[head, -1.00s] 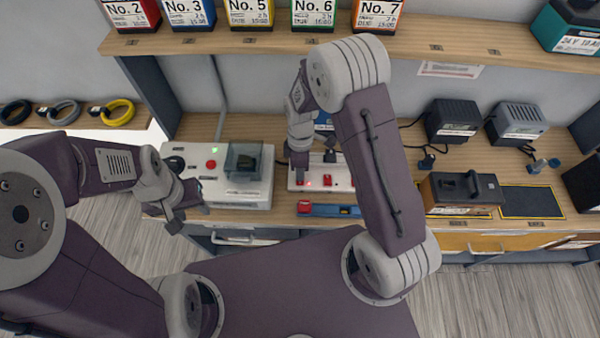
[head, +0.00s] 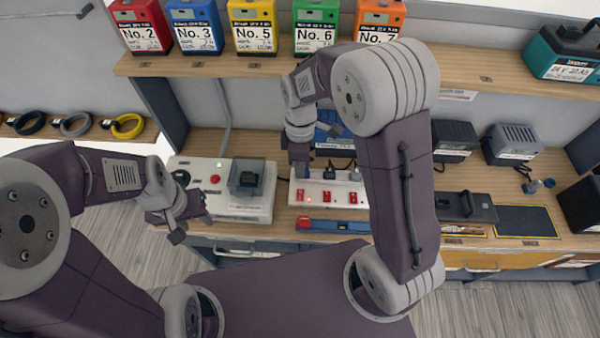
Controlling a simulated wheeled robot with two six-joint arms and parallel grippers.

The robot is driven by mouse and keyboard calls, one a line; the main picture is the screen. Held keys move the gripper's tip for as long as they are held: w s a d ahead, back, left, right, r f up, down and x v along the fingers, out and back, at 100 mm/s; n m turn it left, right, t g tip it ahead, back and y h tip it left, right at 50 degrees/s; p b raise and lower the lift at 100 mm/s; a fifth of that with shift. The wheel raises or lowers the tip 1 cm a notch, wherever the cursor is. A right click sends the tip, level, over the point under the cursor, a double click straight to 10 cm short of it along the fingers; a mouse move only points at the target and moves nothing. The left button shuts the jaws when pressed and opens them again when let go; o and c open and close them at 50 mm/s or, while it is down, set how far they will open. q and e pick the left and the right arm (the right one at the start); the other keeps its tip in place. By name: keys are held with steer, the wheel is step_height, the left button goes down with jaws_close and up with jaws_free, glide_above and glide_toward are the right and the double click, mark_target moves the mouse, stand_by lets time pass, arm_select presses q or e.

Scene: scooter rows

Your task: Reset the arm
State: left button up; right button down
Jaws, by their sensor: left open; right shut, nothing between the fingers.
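My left gripper (head: 188,222) is open and empty in the head view. It hangs in front of the bench edge, just below the white tester box. My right gripper (head: 298,160) is shut with nothing in it. It points down near the left end of the white power strip (head: 345,183), which has several red switches and plugs in it. My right arm rises from my base, bends at a high elbow and reaches over to the left; it hides part of the bench.
A white box (head: 207,195) with a red button stands left on the bench. A blue and red tool (head: 335,226) lies before the strip. Black (head: 455,135) and grey (head: 513,140) chargers and a dark case (head: 465,207) stand right. Numbered batteries (head: 253,25) fill the shelf above.

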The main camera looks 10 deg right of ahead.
stand_by(0.5)
steer(key=s+d+m+t, duration=0.2)
steer(key=s+d+m, duration=0.6)
steer(key=m, duration=0.7)
steer(key=shift+s+t, duration=0.3)
steer(key=shift+s, duration=0.15)
steer(key=shift+s+r, duration=0.1)
